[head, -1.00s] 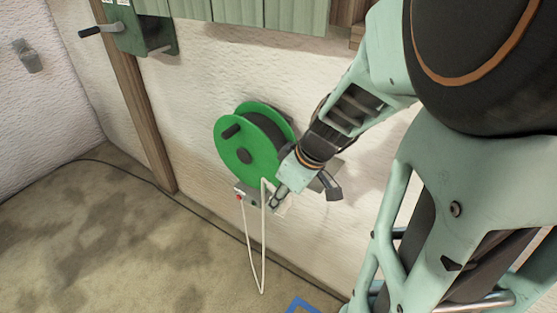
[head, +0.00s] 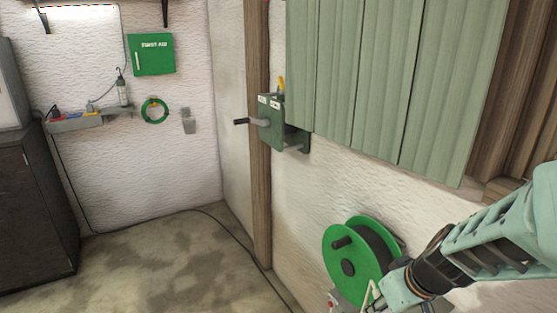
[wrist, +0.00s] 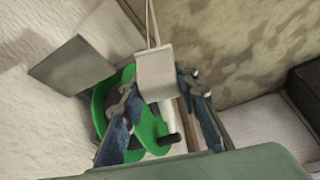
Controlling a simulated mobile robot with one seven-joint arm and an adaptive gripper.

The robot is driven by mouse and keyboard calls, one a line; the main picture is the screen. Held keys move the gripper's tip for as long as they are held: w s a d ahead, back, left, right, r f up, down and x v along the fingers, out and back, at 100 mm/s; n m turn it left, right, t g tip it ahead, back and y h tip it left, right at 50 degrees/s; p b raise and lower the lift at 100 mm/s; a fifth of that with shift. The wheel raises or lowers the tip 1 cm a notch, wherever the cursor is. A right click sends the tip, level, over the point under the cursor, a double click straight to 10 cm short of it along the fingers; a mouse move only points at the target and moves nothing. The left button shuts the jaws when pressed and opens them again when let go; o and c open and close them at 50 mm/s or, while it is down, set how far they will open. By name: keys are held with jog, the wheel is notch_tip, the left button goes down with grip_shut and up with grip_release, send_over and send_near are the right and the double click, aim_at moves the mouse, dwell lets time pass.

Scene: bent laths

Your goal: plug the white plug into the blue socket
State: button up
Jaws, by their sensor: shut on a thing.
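The white plug (wrist: 156,72) is between the two fingers of my gripper (wrist: 160,88) in the wrist view, with its pale cord (wrist: 151,22) running up out of the picture. My gripper is shut on it.
A hand crank box (head: 270,122) juts from the right wall beside a wooden post (head: 258,190). A dark cabinet (head: 32,210) stands at the left. A dark cable runs along the floor's edge. The floor (head: 150,270) between is open.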

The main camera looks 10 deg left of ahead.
jog(key=w+r+m+h+p, duration=0.1)
jog(key=w+r+m+p, duration=0.1)
jog(key=r+p, duration=0.4)
jog(key=w+a+r+m+p, duration=0.1)
jog(key=w+r+m+p, duration=0.1)
jog(key=r+p, duration=0.4)
jog(key=shift+w+a+r+m+h, duration=0.25)
jog(key=shift+w+r+m+h, duration=0.2)
jog(key=shift+r, duration=0.4)
jog(key=shift+w+a, duration=0.1)
